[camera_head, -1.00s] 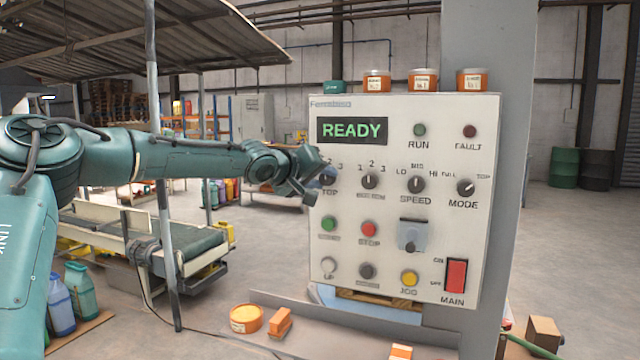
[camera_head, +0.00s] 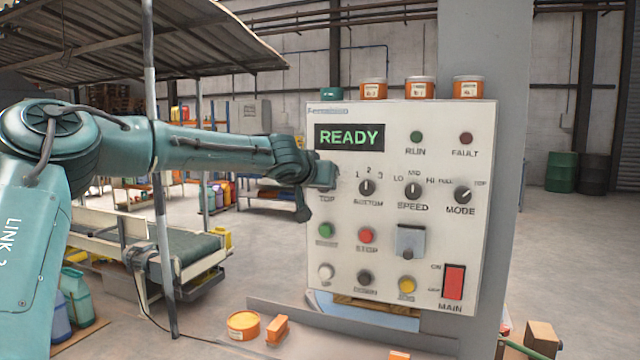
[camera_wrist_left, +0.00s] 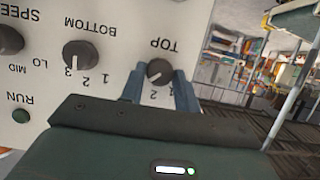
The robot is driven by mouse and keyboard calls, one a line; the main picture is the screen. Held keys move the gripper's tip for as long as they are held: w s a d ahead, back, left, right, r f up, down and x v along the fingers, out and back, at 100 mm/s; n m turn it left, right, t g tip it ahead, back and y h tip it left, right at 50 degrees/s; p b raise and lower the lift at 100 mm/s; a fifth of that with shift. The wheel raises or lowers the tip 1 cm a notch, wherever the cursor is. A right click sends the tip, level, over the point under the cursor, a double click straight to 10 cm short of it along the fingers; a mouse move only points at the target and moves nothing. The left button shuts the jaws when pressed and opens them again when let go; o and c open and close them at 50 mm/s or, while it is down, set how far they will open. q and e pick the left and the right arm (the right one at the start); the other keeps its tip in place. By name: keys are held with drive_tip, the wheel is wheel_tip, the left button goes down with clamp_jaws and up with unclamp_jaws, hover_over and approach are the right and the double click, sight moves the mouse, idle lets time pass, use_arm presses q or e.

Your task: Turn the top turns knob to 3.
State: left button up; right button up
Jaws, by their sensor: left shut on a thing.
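The top knob (camera_wrist_left: 160,72) is a dark round knob under the upside-down label TOP in the left wrist view. Its pale pointer line slants toward the lower left of that picture, the side where the 3 lies on the neighbouring knob. Some of its numerals are partly covered. My left gripper (camera_wrist_left: 159,86) is shut on this knob, one finger on each side. In the head view my left gripper (camera_head: 324,176) reaches the upper left of the white panel (camera_head: 401,130) and hides the knob. My right gripper is not in view.
The bottom knob (camera_head: 367,188) sits close to the right of the gripper, then the speed knob (camera_head: 413,191) and mode knob (camera_head: 462,195). A green button (camera_head: 326,230) is below. The display (camera_head: 349,137) reads READY. Several tins stand on the panel's top edge.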

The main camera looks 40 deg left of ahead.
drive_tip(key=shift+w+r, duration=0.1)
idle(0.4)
use_arm(q)
drive_tip(key=o, duration=1)
drive_tip(key=shift+c, duration=0.2)
drive_tip(key=b+v, duration=0.2)
drive_tip(key=v, duration=1.1)
drive_tip(key=shift+r, duration=0.15)
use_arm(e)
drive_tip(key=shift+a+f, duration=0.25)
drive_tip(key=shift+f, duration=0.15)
